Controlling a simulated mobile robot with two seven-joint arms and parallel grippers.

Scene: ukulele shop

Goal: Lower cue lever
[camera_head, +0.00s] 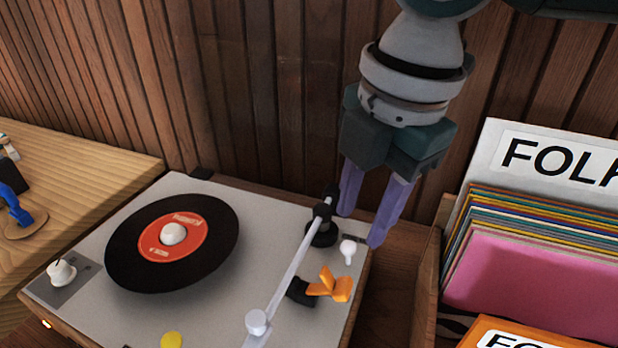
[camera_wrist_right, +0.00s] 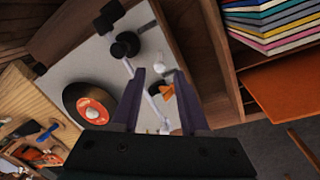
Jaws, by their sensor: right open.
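A turntable (camera_head: 268,210) with a grey top stands below and left of my right gripper (camera_head: 362,227). Its white tonearm (camera_head: 291,268) runs from a black pivot (camera_head: 322,225) to the front of the deck. Right of the arm are a small white-knobbed lever (camera_head: 347,250) and an orange piece (camera_head: 333,286) beside a black block; I cannot tell for certain which is the cue lever. My right gripper is open and empty, pointing down near the white knob, apart from it as far as I can tell. The knob and the orange piece (camera_wrist_right: 167,92) show between its fingers in the wrist view.
A black record (camera_head: 215,228) with a red label lies on the platter. A crate of records (camera_head: 540,260) stands close on the right. A slatted wood wall (camera_head: 240,90) rises behind. A wooden counter (camera_head: 90,190) is on the left.

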